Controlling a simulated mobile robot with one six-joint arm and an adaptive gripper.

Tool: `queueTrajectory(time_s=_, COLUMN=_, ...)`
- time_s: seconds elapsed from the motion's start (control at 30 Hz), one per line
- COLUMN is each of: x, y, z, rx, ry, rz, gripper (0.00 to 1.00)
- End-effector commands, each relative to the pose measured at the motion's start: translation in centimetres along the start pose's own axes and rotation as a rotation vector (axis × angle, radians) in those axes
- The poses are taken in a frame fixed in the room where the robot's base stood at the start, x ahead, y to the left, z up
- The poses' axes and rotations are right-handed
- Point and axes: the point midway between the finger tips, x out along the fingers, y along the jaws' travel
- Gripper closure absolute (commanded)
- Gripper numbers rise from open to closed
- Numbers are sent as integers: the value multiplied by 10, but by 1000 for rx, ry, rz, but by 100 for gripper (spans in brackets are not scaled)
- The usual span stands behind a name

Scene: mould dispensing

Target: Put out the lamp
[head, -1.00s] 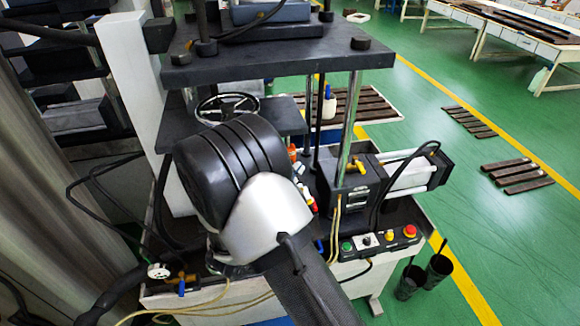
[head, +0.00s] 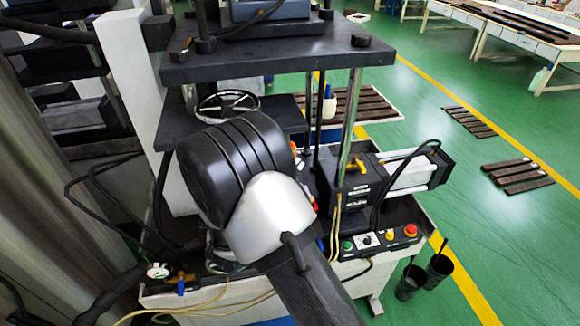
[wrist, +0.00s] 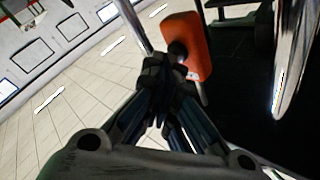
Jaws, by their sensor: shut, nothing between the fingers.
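The control panel (head: 354,250) on the front of the machine bears a green button (head: 347,245), a black knob on a white plate (head: 366,240), a yellow button or lamp (head: 389,235) and a red button (head: 410,230). I cannot tell for sure which is the lamp, or whether any is lit. In the wrist view, my gripper (wrist: 165,72) is shut and empty. Its fingertips are close to a dark round part on an orange-red piece (wrist: 199,46); I cannot tell whether they touch. In the head view my own arm hides the gripper.
A handwheel (head: 228,103) is behind my arm. A black-and-white cylinder unit (head: 410,172) and hoses stand to the right. A shiny metal post (wrist: 293,60) is at the right of the wrist view.

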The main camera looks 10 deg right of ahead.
Motion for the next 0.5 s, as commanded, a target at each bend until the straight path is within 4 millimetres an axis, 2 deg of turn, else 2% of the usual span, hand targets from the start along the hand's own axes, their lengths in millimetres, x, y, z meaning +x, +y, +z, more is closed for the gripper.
queueTrajectory(time_s=0.5, x=-5, y=3, z=-2, rx=2, ry=-1, rz=-1, gripper=100)
